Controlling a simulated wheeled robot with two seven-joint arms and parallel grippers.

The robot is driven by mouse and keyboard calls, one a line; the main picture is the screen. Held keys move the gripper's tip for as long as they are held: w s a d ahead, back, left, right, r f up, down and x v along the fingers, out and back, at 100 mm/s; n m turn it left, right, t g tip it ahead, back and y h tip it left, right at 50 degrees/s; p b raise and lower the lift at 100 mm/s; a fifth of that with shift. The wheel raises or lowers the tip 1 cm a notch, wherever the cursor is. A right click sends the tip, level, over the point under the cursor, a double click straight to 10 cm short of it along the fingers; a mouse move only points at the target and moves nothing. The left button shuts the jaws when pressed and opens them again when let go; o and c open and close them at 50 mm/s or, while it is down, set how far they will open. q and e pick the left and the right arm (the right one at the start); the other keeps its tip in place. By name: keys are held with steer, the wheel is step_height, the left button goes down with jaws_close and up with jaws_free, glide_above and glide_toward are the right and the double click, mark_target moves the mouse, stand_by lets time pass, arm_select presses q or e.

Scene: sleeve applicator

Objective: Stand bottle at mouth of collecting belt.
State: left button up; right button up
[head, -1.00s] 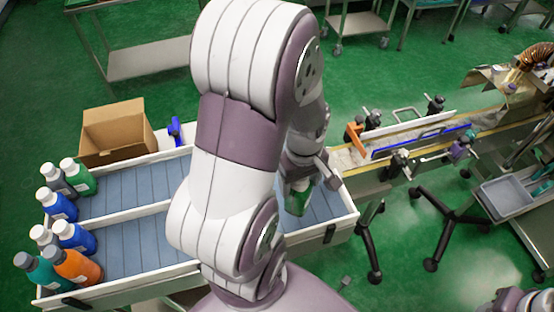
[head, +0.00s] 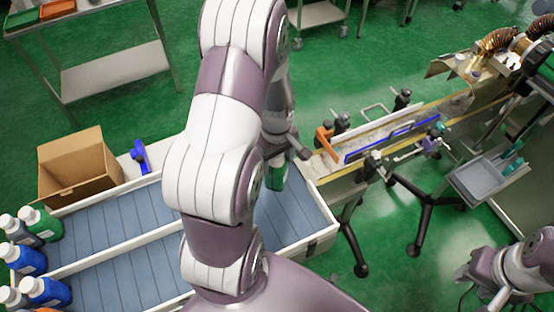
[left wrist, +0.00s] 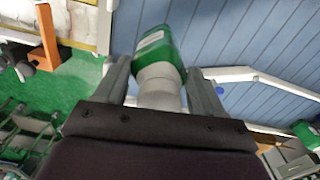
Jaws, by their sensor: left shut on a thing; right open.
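My left gripper (head: 283,152) is shut on a green bottle (head: 277,174), which hangs over the right end of the blue-floored tray. In the left wrist view the fingers stand on both sides of its pale grey cap (left wrist: 160,88), and the green body (left wrist: 158,48) tilts away beyond them. I cannot tell whether its base touches the tray. The collecting belt (head: 334,160) has its mouth just right of the bottle, beside an orange block (head: 324,140). My right gripper (head: 497,297) is open and empty at the bottom right, partly cut off.
The tray's white wall (head: 325,232) stands between the bottle and the belt. Several bottles (head: 38,225) stand at the tray's left end. A cardboard box (head: 75,170) is behind it. A blue guide rail (head: 395,140) and clamps line the belt.

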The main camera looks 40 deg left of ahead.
arm_select(q)
steer(key=w+a+f+p, duration=0.1)
steer(key=w+f, duration=0.2)
steer(key=f, duration=0.3)
steer(key=shift+w+a+f+p, duration=0.2)
steer(key=shift+a+f+p, duration=0.1)
steer(key=shift+a+p, duration=0.1)
steer(key=o, duration=1.7)
steer(key=shift+r+b, duration=1.3)
steer(key=shift+r, duration=4.9)
